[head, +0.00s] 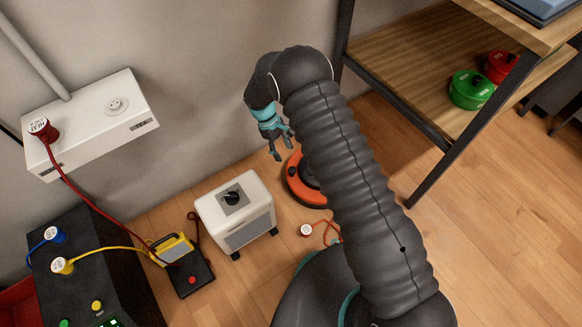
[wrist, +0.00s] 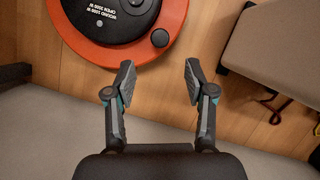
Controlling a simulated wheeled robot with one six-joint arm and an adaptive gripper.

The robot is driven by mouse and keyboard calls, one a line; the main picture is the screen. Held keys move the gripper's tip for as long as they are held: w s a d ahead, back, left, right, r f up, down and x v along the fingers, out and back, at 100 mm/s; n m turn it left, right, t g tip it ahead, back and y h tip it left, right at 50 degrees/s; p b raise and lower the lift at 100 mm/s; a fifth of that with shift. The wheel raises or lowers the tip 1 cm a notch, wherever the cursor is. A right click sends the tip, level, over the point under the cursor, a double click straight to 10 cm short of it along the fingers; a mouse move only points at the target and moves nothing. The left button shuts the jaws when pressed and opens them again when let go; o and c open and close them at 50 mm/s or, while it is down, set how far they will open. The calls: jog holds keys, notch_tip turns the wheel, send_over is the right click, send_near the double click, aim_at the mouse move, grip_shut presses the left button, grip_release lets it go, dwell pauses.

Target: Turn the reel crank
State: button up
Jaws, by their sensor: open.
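The reel is an orange-red disc with a black hub. In the head view the reel (head: 299,187) lies on the wooden floor, partly hidden behind my arm. In the wrist view the reel (wrist: 172,22) shows at the top, with white lettering on its hub. A round black crank knob (wrist: 160,38) sits near its rim; a dark knob also shows in the head view (head: 292,171). My gripper (wrist: 158,72) is open and empty, its fingertips just below the knob in the wrist view and apart from it. In the head view my gripper (head: 279,155) hangs above the reel's far edge.
A white box (head: 237,209) with a black switch stands left of the reel. A white plug (head: 306,230) on a red cord lies on the floor. A wall box (head: 91,124) is at left. A wooden shelf (head: 432,62) with a dark leg stands right.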

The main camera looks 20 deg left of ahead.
aim_at(292, 169)
jog(key=x, duration=0.9)
jog(key=shift+f, duration=0.15)
grip_shut()
